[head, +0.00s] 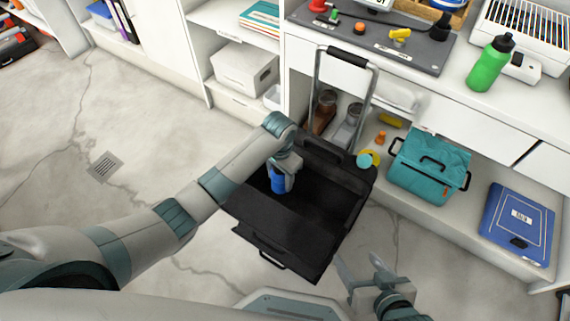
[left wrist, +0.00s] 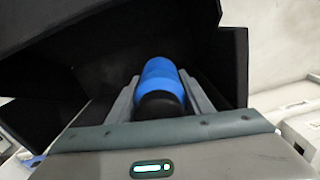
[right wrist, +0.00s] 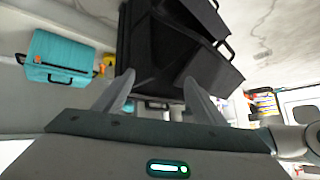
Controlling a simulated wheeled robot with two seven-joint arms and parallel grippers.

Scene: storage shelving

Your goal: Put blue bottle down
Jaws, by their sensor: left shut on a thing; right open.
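The blue bottle (head: 278,182) is inside the open black case (head: 325,199), under my left gripper (head: 281,172). In the left wrist view the blue bottle (left wrist: 163,82) with a black end lies between the two fingers of my left gripper (left wrist: 160,88), which is shut on it. The black case (left wrist: 105,50) surrounds it there; I cannot tell whether the bottle touches the case's bottom. My right gripper (head: 365,279) is open and empty, low in front of the case. In the right wrist view its fingers (right wrist: 157,95) are apart, with the black case (right wrist: 165,50) beyond them.
The case has a raised handle (head: 347,56) and stands on the floor against the shelving. A teal bag (head: 430,168) and a blue box (head: 517,224) are on the lower shelf. A green bottle (head: 489,65) stands on the counter. The floor at left is clear.

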